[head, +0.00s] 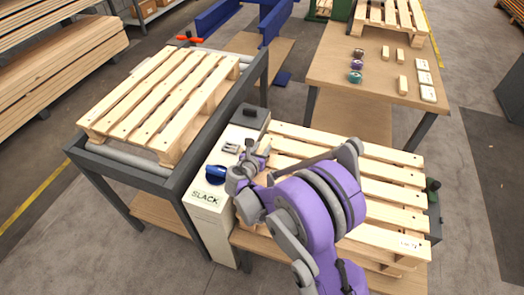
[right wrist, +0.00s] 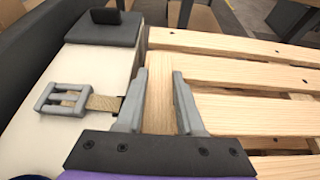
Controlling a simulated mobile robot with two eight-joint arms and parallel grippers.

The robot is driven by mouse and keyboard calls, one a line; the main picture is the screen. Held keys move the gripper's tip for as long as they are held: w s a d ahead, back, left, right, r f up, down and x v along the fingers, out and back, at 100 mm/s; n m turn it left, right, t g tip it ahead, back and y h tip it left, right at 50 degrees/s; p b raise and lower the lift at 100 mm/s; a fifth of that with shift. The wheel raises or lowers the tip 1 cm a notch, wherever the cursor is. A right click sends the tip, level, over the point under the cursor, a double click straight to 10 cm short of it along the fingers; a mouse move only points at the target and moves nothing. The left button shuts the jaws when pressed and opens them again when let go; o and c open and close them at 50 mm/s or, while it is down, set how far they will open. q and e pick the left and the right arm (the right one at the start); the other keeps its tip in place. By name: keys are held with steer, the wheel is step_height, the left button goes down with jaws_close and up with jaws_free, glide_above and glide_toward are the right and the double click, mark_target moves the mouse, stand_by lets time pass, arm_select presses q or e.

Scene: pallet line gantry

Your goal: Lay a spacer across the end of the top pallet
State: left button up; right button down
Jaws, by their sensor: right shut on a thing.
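My right gripper (head: 250,165) is at the left end of the top pallet (head: 387,195) on the right-hand stack. In the right wrist view its two fingers (right wrist: 160,95) are shut on a pale wooden piece, which looks like the spacer (right wrist: 160,75). The spacer lies crosswise to the slats, at the pallet's end. I cannot tell whether it rests on the pallet or is just above it. My left gripper is not in view.
A white box marked SLACK (head: 205,197) stands beside the pallet end, with a strap buckle (right wrist: 62,98) on top. Another pallet (head: 160,100) lies on a dark frame at left. The back table (head: 350,65) holds small wooden blocks (head: 402,85) and coloured rolls (head: 355,76).

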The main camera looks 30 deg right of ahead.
steer(key=shift+f, duration=0.5)
steer(key=c, duration=1)
jaws_free()
steer(key=shift+f, duration=0.1)
steer(key=o, duration=0.5)
